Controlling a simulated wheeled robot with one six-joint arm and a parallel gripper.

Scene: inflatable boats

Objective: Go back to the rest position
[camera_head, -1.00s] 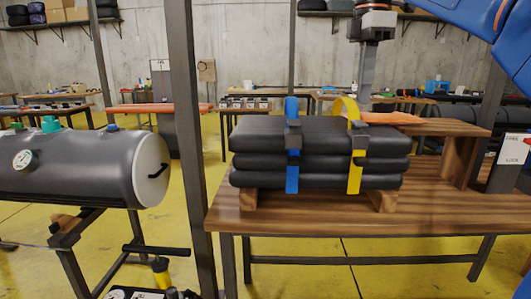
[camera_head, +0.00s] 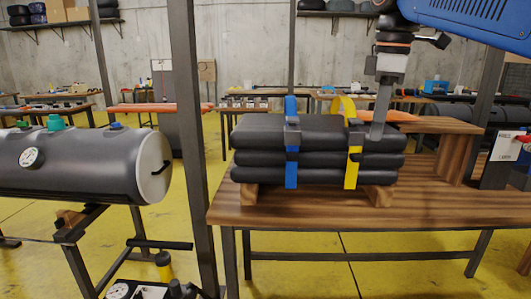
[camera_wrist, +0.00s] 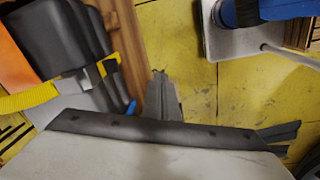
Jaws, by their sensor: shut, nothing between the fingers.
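My gripper (camera_head: 377,134) hangs pointing down at the right end of a stack of black folded boats (camera_head: 260,133). Its fingers are together and empty. The tips overlap the top right of the stack, just right of the yellow strap (camera_head: 352,170); I cannot tell whether they touch. A blue strap (camera_head: 292,173) also runs round the stack, and both straps have raised loops on top. In the wrist view the stack (camera_wrist: 45,35) and yellow strap (camera_wrist: 25,101) show at the left.
The stack rests on wooden blocks (camera_head: 380,195) on a wooden bench (camera_head: 300,213). A raised wooden shelf (camera_head: 440,125) stands right of it. A dark post (camera_head: 188,130) rises left of the bench. A grey cylinder (camera_head: 90,165) with a gauge lies further left.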

